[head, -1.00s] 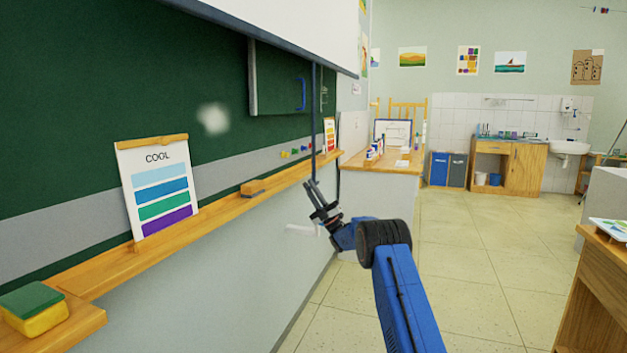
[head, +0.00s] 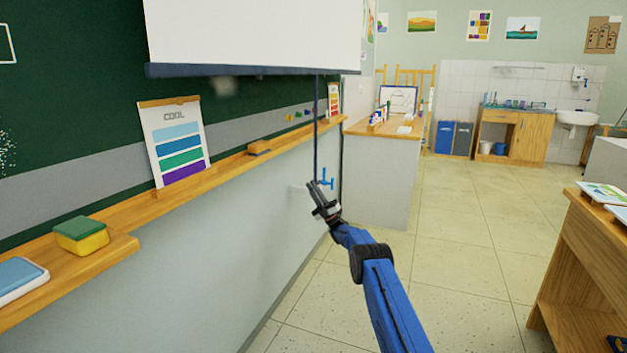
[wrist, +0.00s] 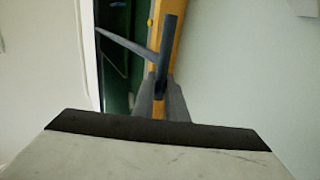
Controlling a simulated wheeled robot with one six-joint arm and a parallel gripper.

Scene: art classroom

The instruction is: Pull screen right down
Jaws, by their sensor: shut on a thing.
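The white screen (head: 250,30) hangs in front of the upper chalkboard in the head view, with a dark bar (head: 250,70) along its lower edge. A dark pull cord (head: 316,125) runs straight down from the bar near its right end. My gripper (head: 316,188) is shut at the cord's lower end, below the chalk ledge and beside the wall. In the wrist view, a dark crossbar handle (wrist: 167,50) stands between the grey fingers (wrist: 160,105), with the cord (wrist: 130,43) running from it to the upper left. The fingers hide part of the handle.
The wooden ledge (head: 228,160) carries a COOL chart (head: 178,142), an eraser and a green-yellow sponge (head: 82,235). A blue fitting (head: 326,180) sits on the wall just behind my gripper. A wooden desk (head: 590,275) stands right. Floor between is clear.

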